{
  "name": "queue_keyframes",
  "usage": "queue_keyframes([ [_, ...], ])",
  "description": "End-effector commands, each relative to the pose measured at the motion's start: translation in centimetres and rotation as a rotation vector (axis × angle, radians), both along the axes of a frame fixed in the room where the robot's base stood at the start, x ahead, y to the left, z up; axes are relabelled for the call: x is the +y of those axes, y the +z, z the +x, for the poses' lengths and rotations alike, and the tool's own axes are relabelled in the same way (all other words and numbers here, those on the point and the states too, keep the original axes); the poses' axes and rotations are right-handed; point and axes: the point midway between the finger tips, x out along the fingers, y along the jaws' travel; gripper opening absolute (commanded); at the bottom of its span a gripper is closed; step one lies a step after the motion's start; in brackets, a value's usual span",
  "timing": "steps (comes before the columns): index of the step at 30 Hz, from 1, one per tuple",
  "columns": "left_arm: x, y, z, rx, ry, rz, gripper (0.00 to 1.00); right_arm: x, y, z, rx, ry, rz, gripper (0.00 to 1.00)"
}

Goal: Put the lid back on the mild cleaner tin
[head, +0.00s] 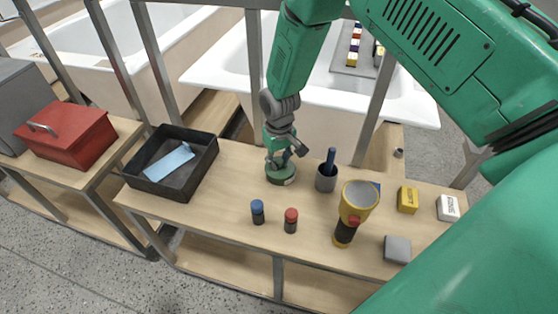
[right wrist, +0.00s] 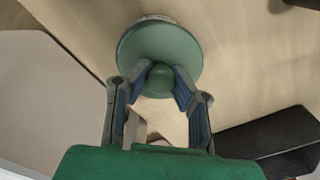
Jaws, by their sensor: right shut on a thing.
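My right gripper (head: 279,158) points down at the bench in the head view. In the right wrist view the gripper (right wrist: 158,82) has its two fingers closed around the knob of a round green lid (right wrist: 158,48). In the head view the lid sits at the top of the mild cleaner tin (head: 285,180), a short round tin with a pale label. The tin's edge just shows beyond the lid in the right wrist view. I cannot tell whether the lid is fully seated. My left gripper is not in view.
Blue-capped (head: 257,212) and red-capped (head: 291,221) bottles stand in front. A black tray (head: 207,163) holds a blue cloth, left. Bare wood lies between tray and tin.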

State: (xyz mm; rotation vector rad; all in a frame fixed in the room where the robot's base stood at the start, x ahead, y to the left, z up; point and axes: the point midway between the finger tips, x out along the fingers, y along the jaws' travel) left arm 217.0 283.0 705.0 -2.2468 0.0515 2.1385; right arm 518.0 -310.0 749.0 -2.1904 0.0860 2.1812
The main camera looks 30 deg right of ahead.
Motion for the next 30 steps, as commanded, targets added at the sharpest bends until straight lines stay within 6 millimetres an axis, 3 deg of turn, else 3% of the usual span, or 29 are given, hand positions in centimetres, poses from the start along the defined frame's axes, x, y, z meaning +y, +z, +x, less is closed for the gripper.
queue_keyframes([
  [6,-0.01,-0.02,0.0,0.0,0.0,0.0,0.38,-0.01,-0.02,-0.01,0.0,0.0,0.0,0.0],
  [7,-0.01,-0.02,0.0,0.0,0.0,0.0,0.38,-0.02,-0.02,-0.01,0.0,0.0,0.0,0.23],
  [9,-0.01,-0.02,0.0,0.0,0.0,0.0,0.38,-0.02,-0.02,-0.01,0.0,0.0,0.0,0.41],
  [15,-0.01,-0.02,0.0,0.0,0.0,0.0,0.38,0.0,-0.01,-0.01,0.0,0.0,0.0,0.41],
  [16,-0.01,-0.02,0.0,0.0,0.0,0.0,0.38,0.0,-0.02,-0.02,0.001,0.0,0.0,0.44],
  [18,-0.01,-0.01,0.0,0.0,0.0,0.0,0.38,-0.01,-0.02,-0.02,0.001,0.0,0.0,0.61],
  [30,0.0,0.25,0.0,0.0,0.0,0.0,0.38,-0.02,0.29,-0.01,0.0,0.0,0.0,0.61],
])
